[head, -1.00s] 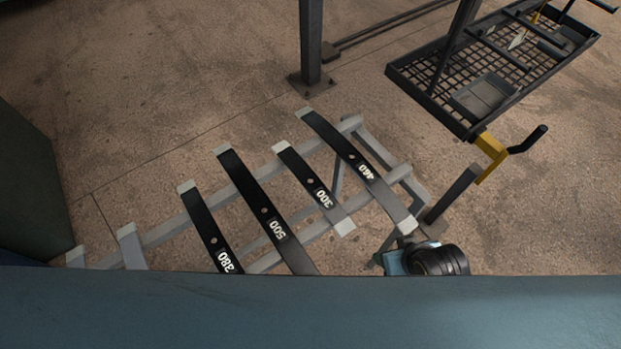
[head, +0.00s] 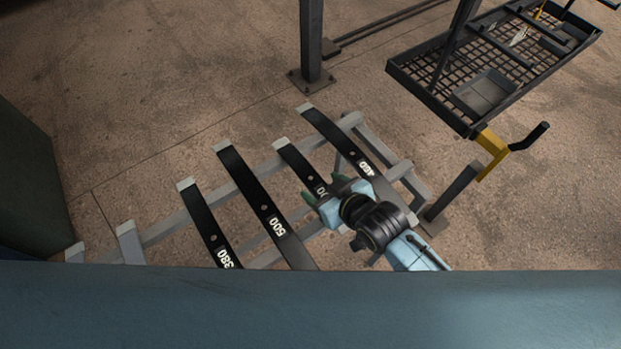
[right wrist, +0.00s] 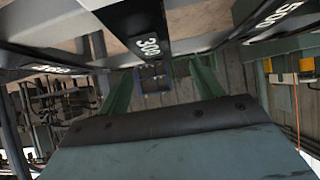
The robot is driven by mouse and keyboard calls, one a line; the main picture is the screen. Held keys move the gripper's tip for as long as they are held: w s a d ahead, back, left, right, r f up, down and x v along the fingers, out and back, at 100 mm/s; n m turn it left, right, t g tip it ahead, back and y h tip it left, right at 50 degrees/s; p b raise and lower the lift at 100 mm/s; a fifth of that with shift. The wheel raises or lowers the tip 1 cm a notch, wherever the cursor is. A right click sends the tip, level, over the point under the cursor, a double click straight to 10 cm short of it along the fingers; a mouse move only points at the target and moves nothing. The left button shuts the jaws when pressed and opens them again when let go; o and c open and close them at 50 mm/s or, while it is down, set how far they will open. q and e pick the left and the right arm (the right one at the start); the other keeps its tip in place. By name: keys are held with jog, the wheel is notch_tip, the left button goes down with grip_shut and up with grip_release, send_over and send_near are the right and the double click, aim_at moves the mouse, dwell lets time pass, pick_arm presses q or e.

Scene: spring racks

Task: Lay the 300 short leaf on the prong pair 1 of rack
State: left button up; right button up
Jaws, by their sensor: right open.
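The 300 short leaf (head: 297,163) is a dark flat bar with pale ends, lying across the grey bars between the 500 and 460 leaves. My right gripper (head: 322,189) is open over its near part in the head view, hiding that end and part of the label. In the right wrist view the 300 leaf (right wrist: 148,28) shows between the two green fingers (right wrist: 160,75), which are apart. I cannot tell whether they touch it. My left gripper is not in view. I cannot make out prong pair 1 of the rack.
The 460 leaf (head: 325,128), 500 leaf (head: 243,178) and 380 leaf (head: 200,220) lie close by on the grey stand (head: 160,233). A black mesh tray (head: 437,88) with a yellow bracket is at the upper right. A dark post (head: 311,45) stands behind.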

aim_at(312, 179)
jog(key=shift+b+x, duration=0.55)
jog(key=shift+x, duration=2.35)
jog(key=shift+d+f, duration=0.1)
jog(key=shift+d, duration=0.1)
grip_shut()
